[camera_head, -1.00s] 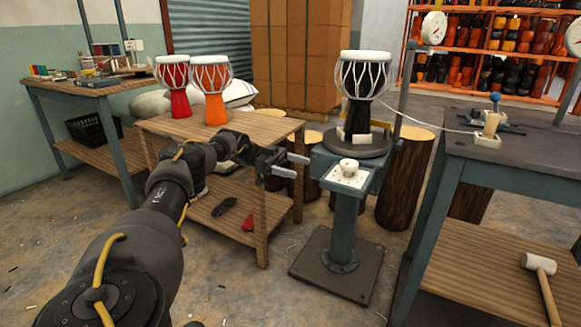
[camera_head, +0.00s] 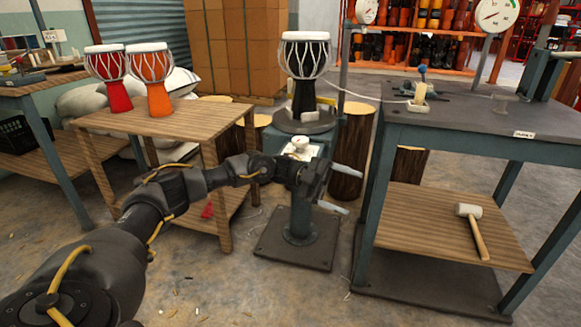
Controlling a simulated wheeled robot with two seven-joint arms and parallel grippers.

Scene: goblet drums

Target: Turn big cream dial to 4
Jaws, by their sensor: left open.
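The cream dial (camera_head: 299,143) sits on a pale plate on the front of the teal pedestal stand (camera_head: 301,205). My right gripper is not in view.
A black drum (camera_head: 304,97) stands on the pedestal's turntable. A wooden table (camera_head: 160,122) at left holds a red drum (camera_head: 119,97) and an orange drum (camera_head: 158,98). A dark-topped workbench (camera_head: 470,117) stands close on the right, with a mallet (camera_head: 474,228) on its lower shelf.

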